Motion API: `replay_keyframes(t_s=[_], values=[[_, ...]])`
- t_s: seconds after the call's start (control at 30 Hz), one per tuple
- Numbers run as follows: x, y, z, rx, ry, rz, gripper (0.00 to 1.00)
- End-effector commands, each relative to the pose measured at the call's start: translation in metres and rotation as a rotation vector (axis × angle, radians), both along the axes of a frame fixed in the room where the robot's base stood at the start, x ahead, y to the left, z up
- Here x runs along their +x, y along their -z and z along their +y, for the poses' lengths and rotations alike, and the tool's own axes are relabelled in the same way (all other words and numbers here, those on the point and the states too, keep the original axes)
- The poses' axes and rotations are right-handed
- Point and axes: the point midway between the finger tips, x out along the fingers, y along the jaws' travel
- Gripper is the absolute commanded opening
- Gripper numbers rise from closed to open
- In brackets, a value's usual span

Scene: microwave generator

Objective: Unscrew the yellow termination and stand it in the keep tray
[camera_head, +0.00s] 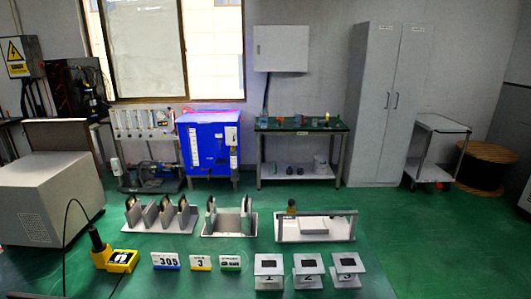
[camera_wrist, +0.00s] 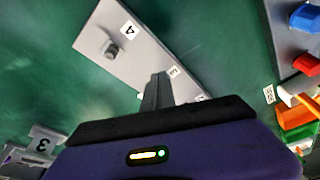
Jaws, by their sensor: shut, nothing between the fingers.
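My gripper (camera_wrist: 157,78) is shut and empty in the wrist view, its fingers over a grey plate (camera_wrist: 150,55) with number labels, 4 and 3 among them. A dark square stub (camera_wrist: 110,48) stands on the plate near the 4; the fingers are apart from it. I cannot surely pick out the yellow termination or the keep tray. In the head view a small yellow item (camera_head: 327,117) stands on the back bench, and a dark-topped, yellowish-brown piece (camera_head: 291,208) stands at a grey frame-like tray (camera_head: 315,236). My gripper is not seen there.
The wrist view shows blue (camera_wrist: 306,17) and red (camera_wrist: 306,65) parts at right, and an orange piece (camera_wrist: 293,117). The head view shows slotted grey racks (camera_head: 230,226), numbered stands (camera_head: 308,265), number cards (camera_head: 201,263) and a yellow-black device (camera_head: 122,260). Green floor lies behind.

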Motion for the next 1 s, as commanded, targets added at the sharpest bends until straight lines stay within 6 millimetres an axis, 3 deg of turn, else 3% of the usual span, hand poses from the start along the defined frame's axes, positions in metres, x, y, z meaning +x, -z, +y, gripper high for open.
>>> replay_keyframes(t_s=[1.0], values=[[0.0069,-0.002,-0.0015,0.001,-0.002,-0.002,0.0]])
